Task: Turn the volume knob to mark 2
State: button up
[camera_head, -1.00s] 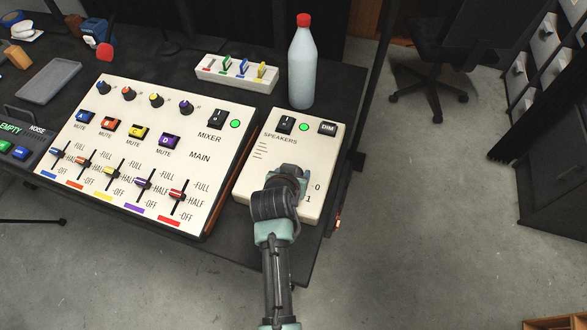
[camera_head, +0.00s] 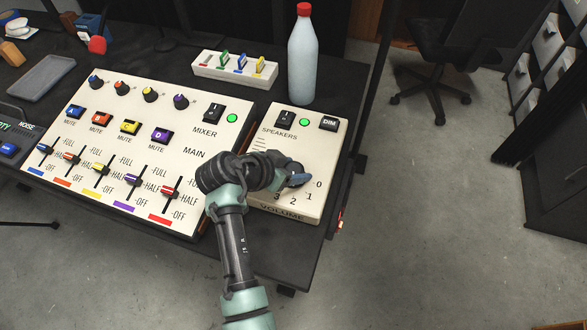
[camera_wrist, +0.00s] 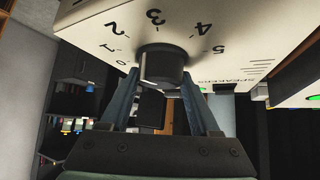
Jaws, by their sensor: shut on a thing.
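The volume knob (camera_wrist: 163,66) is a dark round knob on the cream speakers box (camera_head: 312,205). In the wrist view the marks 0 to 5 curve around it on the panel. My gripper (camera_wrist: 160,76) has one finger on each side of the knob and is shut on it. In the head view the knob (camera_head: 293,168) is partly hidden by my gripper (camera_head: 297,180), which reaches in from the left. Marks 0, 1, 2 and 3 show beside it, with VOLUME printed below. I cannot make out the knob's pointer in either view.
The mixer panel (camera_head: 185,205), with sliders and small knobs, stands left of the speakers box under my arm. A bottle with a red cap (camera_head: 303,60) and a white tray (camera_head: 212,71) stand behind. Bare floor (camera_head: 430,240) lies to the right.

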jog(key=shift+f, duration=0.1)
jog(key=o, duration=1.4)
jog(key=shift+c, duration=0.2)
jog(key=p+v, duration=0.1)
jog(key=v, duration=1.2)
